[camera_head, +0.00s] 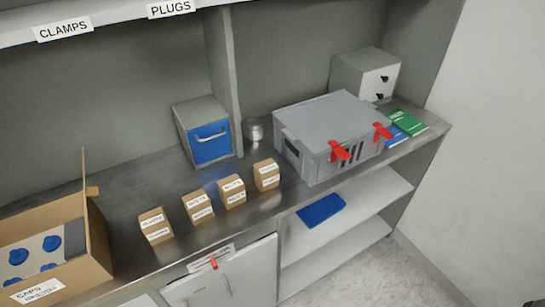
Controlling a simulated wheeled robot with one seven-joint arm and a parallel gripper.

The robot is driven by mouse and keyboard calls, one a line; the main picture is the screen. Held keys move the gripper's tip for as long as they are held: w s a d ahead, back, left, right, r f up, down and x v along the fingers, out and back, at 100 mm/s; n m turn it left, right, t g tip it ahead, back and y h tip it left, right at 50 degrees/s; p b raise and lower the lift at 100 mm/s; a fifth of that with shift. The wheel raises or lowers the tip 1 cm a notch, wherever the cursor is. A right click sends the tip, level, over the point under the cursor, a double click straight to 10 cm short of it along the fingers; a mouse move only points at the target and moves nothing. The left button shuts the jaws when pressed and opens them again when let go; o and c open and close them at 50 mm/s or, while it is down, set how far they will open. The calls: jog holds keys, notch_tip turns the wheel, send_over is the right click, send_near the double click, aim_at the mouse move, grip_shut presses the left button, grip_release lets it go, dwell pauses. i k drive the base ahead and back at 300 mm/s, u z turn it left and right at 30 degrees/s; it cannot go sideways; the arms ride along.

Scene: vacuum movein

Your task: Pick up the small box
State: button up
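Several small brown cardboard boxes with white labels stand in a slanting row on the grey metal counter. From left to right they are the first box (156,227), the second box (199,207), the third box (232,192) and the rightmost box (267,175). They stand upright with small gaps between them, near the counter's front edge. The picture does not show which of them is the small box of the task. My gripper and arm are not in view.
An open carton (92,243) with blue-capped contents stands at left. A grey case (329,122) with red latches stands right of the boxes. A blue-fronted container (207,139) and a small metal tin (255,133) are behind. A shelf (110,19) overhangs the counter.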

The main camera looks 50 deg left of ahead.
aim_at(267, 173)
jog(key=u, duration=2.1)
